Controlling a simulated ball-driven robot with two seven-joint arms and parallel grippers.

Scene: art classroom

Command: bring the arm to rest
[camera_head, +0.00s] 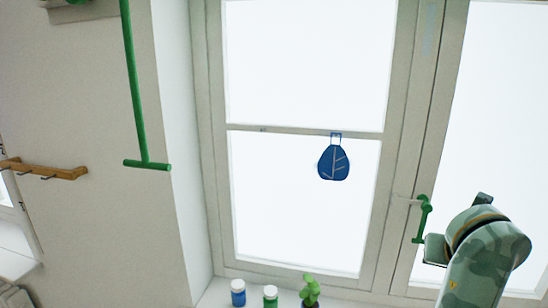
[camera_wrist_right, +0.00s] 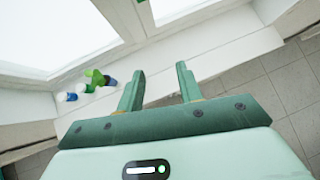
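My right arm comes in at the lower right of the head view, in front of the window; its gripper is mostly hidden there behind the arm. In the right wrist view my right gripper (camera_wrist_right: 161,80) shows its two green fingers standing apart. Nothing is between them. White sill and grey floor tiles lie beyond the fingertips. My left arm and left gripper are not in view.
A green handle (camera_head: 422,220) on the window frame shows close to my right arm. Two jars (camera_head: 238,292) (camera_head: 270,297) and a potted plant (camera_head: 310,291) stand on the sill. A blue leaf ornament (camera_head: 333,163) hangs at the window. A green T-bar (camera_head: 136,90) hangs at left.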

